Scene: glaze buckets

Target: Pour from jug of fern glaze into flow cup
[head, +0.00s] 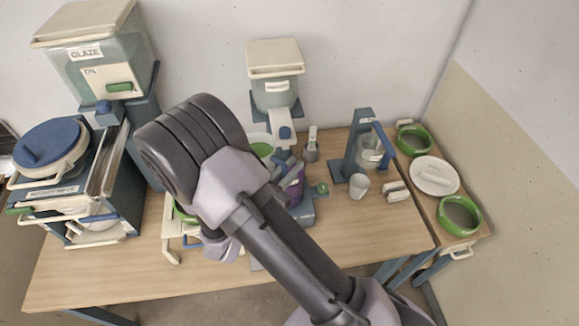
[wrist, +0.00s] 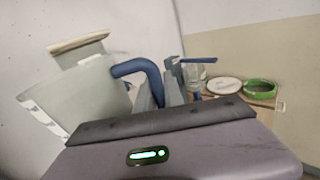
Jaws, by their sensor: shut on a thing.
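A large pale translucent jug (wrist: 80,100) with a curved blue handle (wrist: 138,70) fills the left of the wrist view, looking slightly tilted there. My gripper (wrist: 161,90) is shut on the handle; its exact contact is partly hidden. In the head view a pale rim around green glaze (head: 262,148) shows behind my arm and looks like this jug. The clear flow cup (head: 371,152) hangs in a blue stand (head: 360,135) to the right of the jug. It also shows in the wrist view (wrist: 194,78), beyond my gripper.
A white cup (head: 359,186) stands before the flow cup. Green bowls (head: 459,216) and a white plate (head: 435,175) lie on the right side table. A glaze hopper (head: 275,85) stands behind, a larger glaze machine (head: 100,60) at left. The front right tabletop (head: 390,235) is clear.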

